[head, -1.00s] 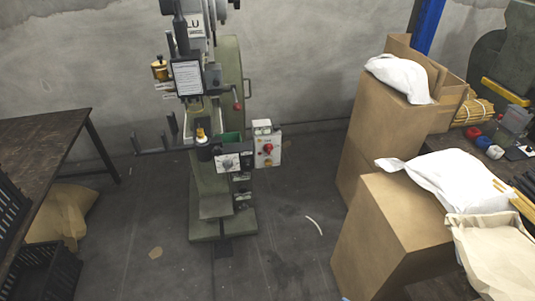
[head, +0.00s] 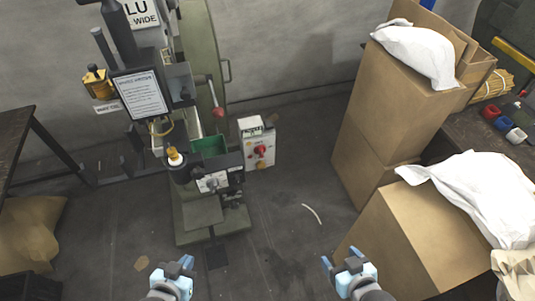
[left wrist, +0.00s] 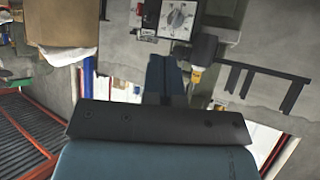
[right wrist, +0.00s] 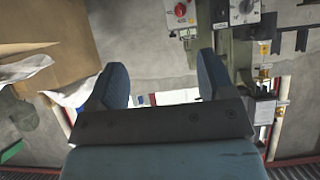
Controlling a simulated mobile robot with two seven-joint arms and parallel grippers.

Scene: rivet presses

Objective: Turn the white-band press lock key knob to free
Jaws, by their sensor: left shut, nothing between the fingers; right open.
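A green press (head: 215,225) stands against the wall. A white dial panel with a grey round knob (head: 212,182) is on its front, small in the head view. The knob also shows at the top of the left wrist view (left wrist: 177,17) and at the top edge of the right wrist view (right wrist: 243,8). Its setting is too small to read. My left gripper (head: 187,262) is shut and empty, below and in front of the panel. My right gripper (head: 341,260) is open and empty, further right. Neither touches the press.
A grey control box (head: 257,145) with a red button sits right of the panel. Cardboard boxes (head: 395,235) with white sacks stand at the right, a dark table (head: 15,135) at the left. Floor between is open.

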